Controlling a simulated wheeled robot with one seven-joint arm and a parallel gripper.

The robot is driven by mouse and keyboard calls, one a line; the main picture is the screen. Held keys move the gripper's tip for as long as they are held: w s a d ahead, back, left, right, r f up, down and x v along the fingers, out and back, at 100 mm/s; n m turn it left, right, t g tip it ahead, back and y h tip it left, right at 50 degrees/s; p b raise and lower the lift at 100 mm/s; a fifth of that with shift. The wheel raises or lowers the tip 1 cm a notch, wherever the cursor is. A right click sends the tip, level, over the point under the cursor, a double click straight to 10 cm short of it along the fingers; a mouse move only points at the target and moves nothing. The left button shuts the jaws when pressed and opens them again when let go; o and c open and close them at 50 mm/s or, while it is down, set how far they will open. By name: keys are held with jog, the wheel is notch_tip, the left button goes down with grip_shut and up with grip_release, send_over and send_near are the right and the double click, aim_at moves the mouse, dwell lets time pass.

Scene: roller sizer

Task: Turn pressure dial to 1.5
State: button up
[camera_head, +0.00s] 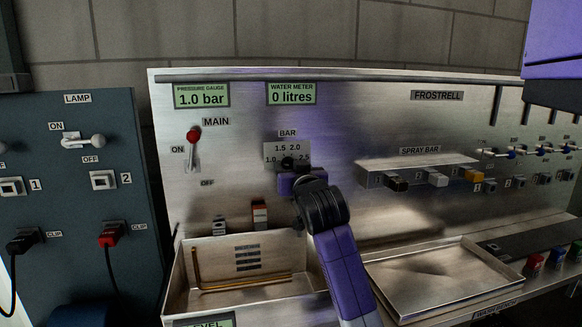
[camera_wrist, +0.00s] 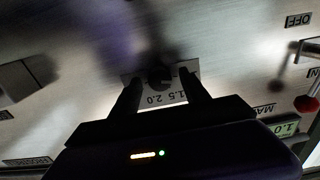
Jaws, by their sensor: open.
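The pressure dial (camera_head: 287,163) is a small dark knob on a pale scale plate (camera_head: 300,152) under the label BAR. The marks 1.0, 1.5 and 2.0 show on the plate; its lower part is hidden behind my gripper (camera_head: 292,172). The pressure gauge (camera_head: 202,95) reads 1.0 bar. In the wrist view, which is upside down, the dark dial (camera_wrist: 160,76) lies between the two spread fingers of my gripper (camera_wrist: 158,82). The fingers are open, one on each side of the dial. I cannot tell whether they touch it.
The red-knobbed MAIN lever (camera_head: 193,136) stands left of the dial, with its knob up near ON. A metal basin (camera_head: 185,290) lies below, and a shallow tray (camera_head: 400,310) at the right. The spray bar shelf (camera_head: 420,165) juts out right of my arm.

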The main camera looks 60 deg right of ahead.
grip_shut()
jog(key=shift+m, duration=0.3)
jog(key=m+p, duration=0.1)
jog(key=m, duration=0.7)
jog(key=shift+m, duration=0.7)
dwell(0.4)
